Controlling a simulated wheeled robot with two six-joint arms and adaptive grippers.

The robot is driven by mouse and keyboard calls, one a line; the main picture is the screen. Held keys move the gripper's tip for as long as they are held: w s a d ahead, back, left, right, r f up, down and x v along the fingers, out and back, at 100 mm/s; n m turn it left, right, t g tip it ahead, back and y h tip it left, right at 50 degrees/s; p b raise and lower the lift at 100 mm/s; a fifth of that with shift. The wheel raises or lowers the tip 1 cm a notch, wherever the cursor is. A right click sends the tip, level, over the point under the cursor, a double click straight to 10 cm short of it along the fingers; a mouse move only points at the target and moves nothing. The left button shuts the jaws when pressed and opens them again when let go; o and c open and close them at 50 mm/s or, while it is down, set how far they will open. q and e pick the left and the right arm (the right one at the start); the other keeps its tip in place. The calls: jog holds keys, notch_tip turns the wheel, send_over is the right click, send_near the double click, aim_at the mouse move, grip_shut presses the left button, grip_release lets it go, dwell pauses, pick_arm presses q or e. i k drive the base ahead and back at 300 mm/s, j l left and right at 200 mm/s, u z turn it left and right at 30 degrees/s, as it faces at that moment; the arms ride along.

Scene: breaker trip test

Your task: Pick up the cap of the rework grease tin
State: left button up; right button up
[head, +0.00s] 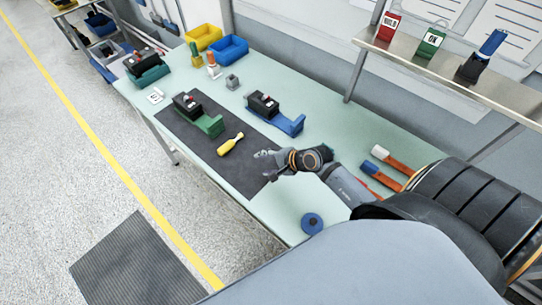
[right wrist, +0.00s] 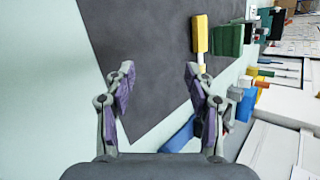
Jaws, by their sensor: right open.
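A round blue object with a darker centre, seemingly the capped grease tin (head: 312,223), stands near the front edge of the bench in the head view. I cannot tell its cap apart from its body. My right gripper (head: 263,165) is over the right end of the dark mat, behind and left of the tin. In the right wrist view the right gripper (right wrist: 158,75) is open, with nothing between its fingers. The tin is not seen there. My left gripper is not in view.
On the dark mat (head: 180,130) lie a yellow screwdriver (head: 231,144) and a breaker in a green holder (head: 208,123). A breaker in a blue holder (head: 287,124) is behind. Orange-handled tools (head: 392,162) lie right. A shelf (head: 440,75) overhangs the back.

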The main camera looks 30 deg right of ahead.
aim_at(312, 224)
jog(key=k+j, duration=0.5)
jog(key=k, duration=0.15)
jog(key=k+j, duration=0.5)
jog(key=k, duration=0.2)
